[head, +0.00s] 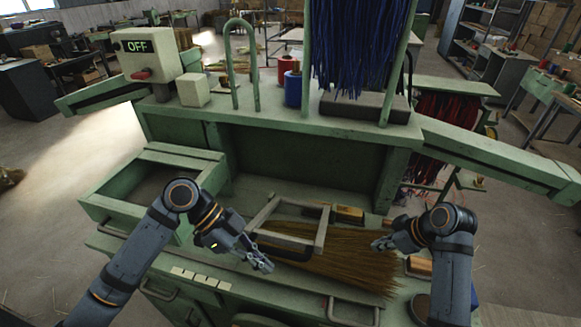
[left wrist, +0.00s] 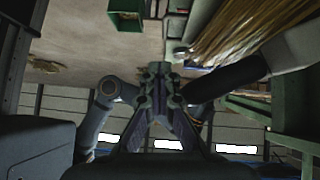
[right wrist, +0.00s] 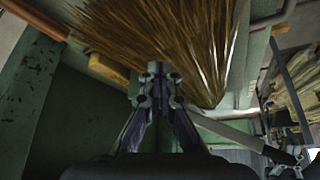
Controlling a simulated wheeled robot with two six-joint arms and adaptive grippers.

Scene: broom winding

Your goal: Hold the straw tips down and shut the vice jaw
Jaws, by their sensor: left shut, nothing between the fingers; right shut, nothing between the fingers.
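The brown straw bundle (head: 345,268) lies fanned out on the green bench top, its tips toward the right. A grey metal frame (head: 322,232), which looks like the vice jaw, stands over the bundle's left part. I cannot tell how far it is shut. My left gripper (head: 268,266) is shut and empty at the front left of the frame, beside the straw. My right gripper (head: 377,245) is shut and empty at the right part of the straw; contact is unclear. The straw also shows in the left wrist view (left wrist: 245,30) and right wrist view (right wrist: 160,35).
A small yellow box (head: 348,214) sits behind the frame. An open green tray (head: 128,205) is at the left. Blue bristles (head: 365,45) hang above the rear shelf, near a red and blue spool (head: 292,88). A switch box marked OFF (head: 145,52) stands back left.

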